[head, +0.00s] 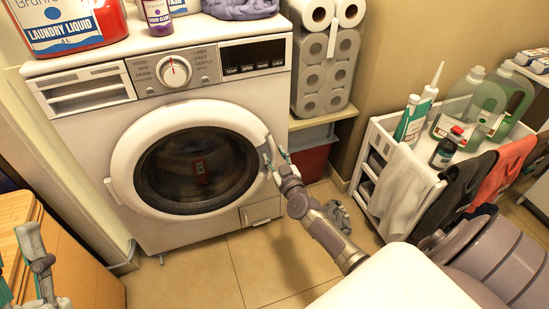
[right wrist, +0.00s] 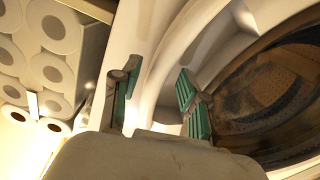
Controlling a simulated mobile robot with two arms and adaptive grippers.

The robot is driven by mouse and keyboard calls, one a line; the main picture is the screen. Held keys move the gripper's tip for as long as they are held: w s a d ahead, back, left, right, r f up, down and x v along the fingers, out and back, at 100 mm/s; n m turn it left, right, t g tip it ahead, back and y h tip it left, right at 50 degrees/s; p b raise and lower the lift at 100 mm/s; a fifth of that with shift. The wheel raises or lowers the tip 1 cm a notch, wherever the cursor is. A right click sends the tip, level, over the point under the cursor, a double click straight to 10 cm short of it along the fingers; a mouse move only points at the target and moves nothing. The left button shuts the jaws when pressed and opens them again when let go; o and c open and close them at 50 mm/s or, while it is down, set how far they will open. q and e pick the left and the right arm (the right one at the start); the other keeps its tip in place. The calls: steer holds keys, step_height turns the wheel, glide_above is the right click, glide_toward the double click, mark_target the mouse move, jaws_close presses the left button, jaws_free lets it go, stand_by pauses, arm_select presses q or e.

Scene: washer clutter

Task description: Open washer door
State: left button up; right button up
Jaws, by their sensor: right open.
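The white washer (head: 100,115) stands at the upper left in the head view. Its round door (head: 130,150) with dark glass looks shut or nearly so; I cannot tell exactly. My right gripper (head: 271,160) is at the right edge of the door. In the right wrist view its two teal-padded fingers (right wrist: 158,95) are spread apart, with part of the white door rim (right wrist: 165,55) between and behind them. Whether they touch the rim is unclear. My left gripper (head: 25,265) is at the lower left, partly cut off, its jaw state unclear.
A laundry liquid jug (head: 65,25) and a purple bottle (head: 156,15) stand on the washer. Paper rolls (head: 325,75) are stacked right of it. A white cart (head: 425,175) with bottles and hanging cloths is at right. A wooden cabinet (head: 75,265) is lower left. Tiled floor (head: 190,270) is clear in front.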

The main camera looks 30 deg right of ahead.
steer(key=shift+w, duration=0.15)
jaws_close()
stand_by(0.4)
